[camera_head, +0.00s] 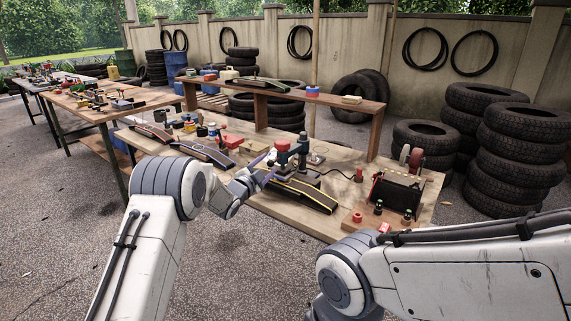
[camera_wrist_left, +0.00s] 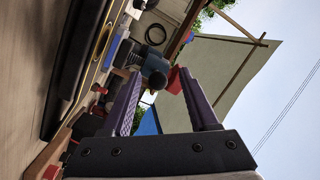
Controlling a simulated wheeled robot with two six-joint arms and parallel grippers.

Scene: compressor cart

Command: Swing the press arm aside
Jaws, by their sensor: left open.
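The press stands on the wooden workbench (camera_head: 335,222), with a teal body (camera_head: 303,148) and a red-topped part (camera_head: 282,146) beside it. I take this upper part to be the press arm. A long black piece with a yellow line (camera_head: 308,196) lies in front of and below it. My left gripper (camera_head: 266,168) is open just left of the press, close to the red-topped part; contact cannot be told. In the left wrist view, the gripper's purple fingers (camera_wrist_left: 162,88) are apart, with a blue-teal part (camera_wrist_left: 152,66) and a red part (camera_wrist_left: 174,80) beyond the tips. My right gripper is out of frame.
A black box with a red reel (camera_head: 397,192) stands at the bench's right end, near small red and black pieces (camera_head: 357,217). A raised wooden shelf (camera_head: 335,101) runs along the back. More long pieces (camera_head: 205,152) lie left. Tyre stacks (camera_head: 515,150) stand beyond the bench.

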